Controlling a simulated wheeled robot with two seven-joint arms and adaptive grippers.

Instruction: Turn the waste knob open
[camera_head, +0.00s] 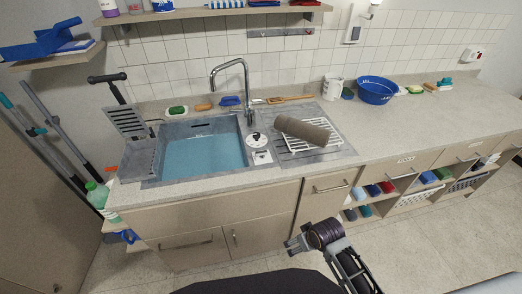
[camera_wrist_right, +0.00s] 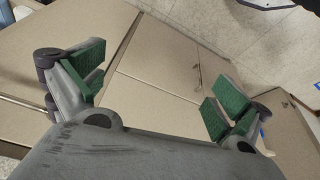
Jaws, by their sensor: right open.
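The waste knob (camera_head: 256,138) is a small dark knob on a round white dial, on the ledge at the right side of the sink. A white label with a dark mark (camera_head: 262,157) lies just in front of it. The grey sink (camera_head: 150,182) holds blue water (camera_head: 205,158). My right gripper (camera_head: 297,243) is in front of the cabinet, below the counter edge and well away from the knob. In the right wrist view its green-padded fingers (camera_wrist_right: 155,82) are wide apart with nothing between them. The knob is not in that view. My left gripper is not in view.
The tap (camera_head: 247,85) rises behind the sink. A blue bowl (camera_head: 376,90) stands farther right. A grey slotted board (camera_head: 128,121) stands at the left. Open floor lies before the cabinets.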

